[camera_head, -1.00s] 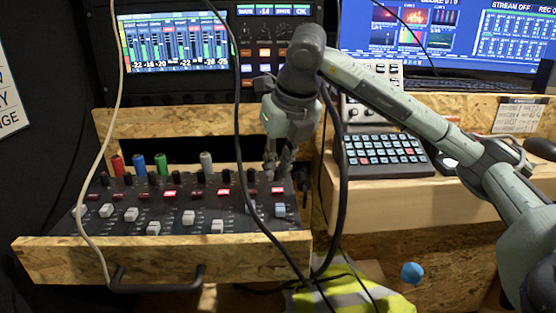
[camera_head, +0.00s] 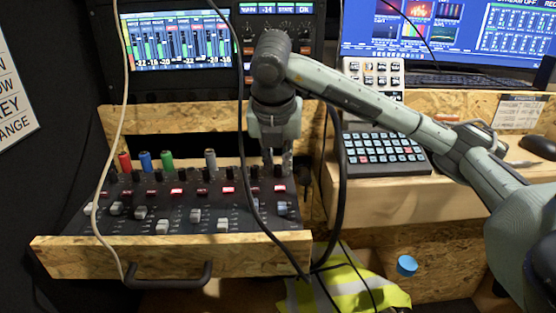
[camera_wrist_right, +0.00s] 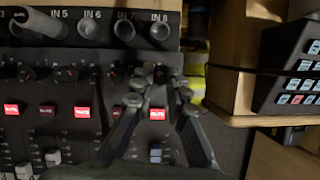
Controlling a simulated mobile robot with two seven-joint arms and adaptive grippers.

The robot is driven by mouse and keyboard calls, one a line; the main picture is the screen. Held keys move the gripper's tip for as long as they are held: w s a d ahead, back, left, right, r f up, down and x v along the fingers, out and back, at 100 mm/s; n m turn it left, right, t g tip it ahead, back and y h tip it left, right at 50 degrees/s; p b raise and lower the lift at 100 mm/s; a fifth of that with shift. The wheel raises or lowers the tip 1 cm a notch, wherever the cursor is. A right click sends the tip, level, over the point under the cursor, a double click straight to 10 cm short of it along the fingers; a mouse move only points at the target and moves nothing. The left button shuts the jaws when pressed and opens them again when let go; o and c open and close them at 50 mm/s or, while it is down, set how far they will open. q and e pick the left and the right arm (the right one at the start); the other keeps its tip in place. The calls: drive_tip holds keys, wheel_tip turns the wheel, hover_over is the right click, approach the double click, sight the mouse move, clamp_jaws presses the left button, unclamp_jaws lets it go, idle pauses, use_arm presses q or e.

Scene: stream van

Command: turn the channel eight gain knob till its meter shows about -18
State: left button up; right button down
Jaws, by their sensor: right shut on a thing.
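The mixer (camera_head: 215,222) is a dark panel of knobs, lit red buttons and faders in a wooden drawer. My right gripper (camera_head: 277,164) reaches down over its right end. In the right wrist view its two fingers (camera_wrist_right: 161,78) close around the channel eight gain knob (camera_wrist_right: 159,74), just below the IN 8 socket. The fingers hide most of the knob. The meter screen (camera_head: 178,42) stands behind, with green bars and white numbers under them; the channel eight number at the right end is too small to read surely. My left gripper is not in view.
A black cable (camera_head: 241,110) and a pale cable (camera_head: 123,90) hang in front of the mixer. Red, blue, green and grey plugs (camera_head: 166,161) stand along its back edge. A keypad (camera_head: 384,153) sits on the wooden desk to the right.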

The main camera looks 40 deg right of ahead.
idle(0.3)
drive_tip(key=c, duration=1.5)
unclamp_jaws()
drive_tip(key=shift+r, duration=0.1)
drive_tip(key=v, duration=1.2)
